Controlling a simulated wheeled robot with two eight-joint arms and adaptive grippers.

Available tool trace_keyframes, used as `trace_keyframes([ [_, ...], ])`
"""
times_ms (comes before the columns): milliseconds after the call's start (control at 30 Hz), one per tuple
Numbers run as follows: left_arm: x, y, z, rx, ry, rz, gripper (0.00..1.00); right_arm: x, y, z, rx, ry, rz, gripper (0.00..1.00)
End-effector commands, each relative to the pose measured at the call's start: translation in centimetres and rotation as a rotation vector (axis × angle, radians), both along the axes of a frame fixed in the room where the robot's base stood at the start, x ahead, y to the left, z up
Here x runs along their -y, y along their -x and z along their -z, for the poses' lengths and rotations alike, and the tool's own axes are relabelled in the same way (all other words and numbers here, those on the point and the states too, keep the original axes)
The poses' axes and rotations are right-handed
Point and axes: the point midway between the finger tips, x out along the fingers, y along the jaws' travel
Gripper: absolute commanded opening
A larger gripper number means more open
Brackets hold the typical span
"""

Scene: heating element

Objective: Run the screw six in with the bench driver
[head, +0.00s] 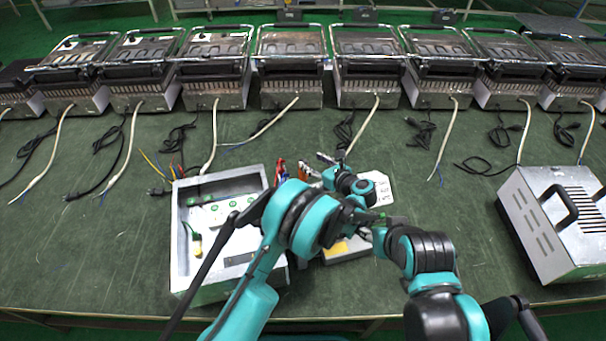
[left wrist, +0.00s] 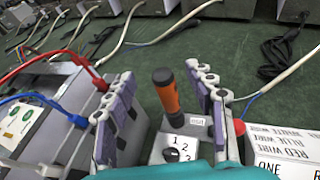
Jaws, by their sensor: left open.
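The bench driver (left wrist: 166,90) has an orange handle with a black top and stands upright in a pale holder marked 1, 2, 3 (left wrist: 180,148). My left gripper (left wrist: 162,98) is open, one finger on each side of the driver with gaps between. In the head view my left gripper (head: 322,165) is small and partly hidden by its own arm, beyond the box's right side. My right arm's end (head: 378,220) lies close to it, but its fingers cannot be made out. An open grey metal box (head: 181,240) holds a white block with green parts. Screw six cannot be told apart.
Red and blue wires (left wrist: 40,98) cross the box's edge. A row of grills (head: 290,55) with loose cables lines the back. A grey vented case (head: 540,225) stands right. The bench's front left is clear.

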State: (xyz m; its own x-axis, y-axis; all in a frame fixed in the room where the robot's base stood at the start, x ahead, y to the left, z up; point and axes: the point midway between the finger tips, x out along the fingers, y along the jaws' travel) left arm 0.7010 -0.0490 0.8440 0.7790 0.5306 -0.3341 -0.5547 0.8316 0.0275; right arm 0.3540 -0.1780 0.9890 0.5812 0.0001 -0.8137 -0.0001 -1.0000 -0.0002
Motion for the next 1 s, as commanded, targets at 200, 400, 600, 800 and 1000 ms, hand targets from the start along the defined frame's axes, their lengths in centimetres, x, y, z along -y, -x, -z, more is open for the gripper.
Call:
trace_keyframes([
  [200, -0.1, 0.4, 3.6, -0.028, 0.055, -0.054, 0.55, 0.0, 0.0, 0.5, 0.000, 0.000, 0.000, 0.41],
  [400, -1.2, -1.1, 4.4, -0.028, 0.054, -0.052, 0.55, 0.0, 0.0, 1.2, 0.000, 0.000, 0.000, 0.41],
  [600, -2.4, -3.2, 5.8, -0.027, 0.054, -0.053, 0.55, 0.0, 0.0, 2.8, 0.000, 0.000, 0.000, 0.41],
  [800, -3.5, -4.8, 6.3, -0.027, 0.053, -0.050, 0.55, 0.0, 0.0, 3.3, 0.000, 0.000, 0.000, 0.41],
  [1000, -3.5, -4.8, 6.2, -0.027, 0.052, -0.050, 0.47, 0.0, 0.0, 3.2, 0.000, 0.000, 0.000, 0.41],
])
